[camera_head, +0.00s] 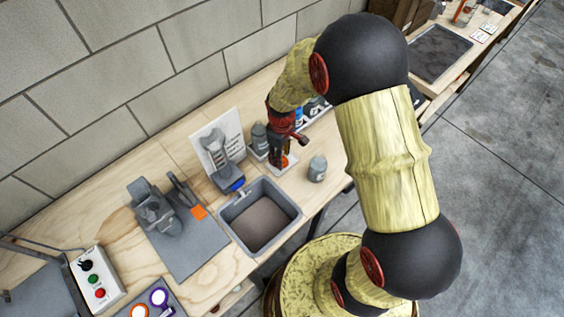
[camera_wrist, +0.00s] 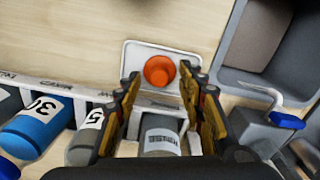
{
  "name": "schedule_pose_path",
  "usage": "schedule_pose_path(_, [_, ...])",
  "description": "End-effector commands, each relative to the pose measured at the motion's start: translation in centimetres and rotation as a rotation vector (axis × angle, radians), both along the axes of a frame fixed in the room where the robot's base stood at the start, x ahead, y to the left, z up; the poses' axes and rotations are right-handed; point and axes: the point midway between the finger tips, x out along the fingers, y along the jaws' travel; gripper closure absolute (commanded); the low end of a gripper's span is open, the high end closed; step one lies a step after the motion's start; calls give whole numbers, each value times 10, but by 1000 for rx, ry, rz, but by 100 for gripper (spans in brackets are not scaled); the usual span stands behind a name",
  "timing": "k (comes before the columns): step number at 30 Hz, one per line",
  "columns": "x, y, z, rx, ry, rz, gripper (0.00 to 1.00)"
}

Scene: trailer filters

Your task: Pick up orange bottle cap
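The orange bottle cap (camera_wrist: 159,71) lies on a small white tray (camera_wrist: 136,52) in the wrist view. In the head view a sliver of orange, the cap (camera_head: 284,161), shows just below my gripper (camera_head: 281,158). In the wrist view my gripper (camera_wrist: 160,82) is open, with one finger on each side of the cap's near edge and nothing between them. The cap appears apart from both fingers. I cannot tell how high the fingertips are above the tray.
A grey bottle with a barcode (camera_wrist: 161,142) stands behind the tray, between my fingers' bases. Numbered bottles, one blue (camera_wrist: 32,132), stand beside it in a rack. A grey sink (camera_head: 289,199) with a faucet is close by.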

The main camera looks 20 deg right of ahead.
Motion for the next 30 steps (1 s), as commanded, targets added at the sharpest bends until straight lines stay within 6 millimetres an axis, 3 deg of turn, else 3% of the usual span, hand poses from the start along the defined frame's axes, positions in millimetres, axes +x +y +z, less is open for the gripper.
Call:
schedule_pose_path(8, [1,0,-7,0,-4,0,60])
schedule_pose_path(25, [1,0,-8,0,-2,0,92])
schedule_pose_path(30, [1,0,-8,0,-2,0,92])
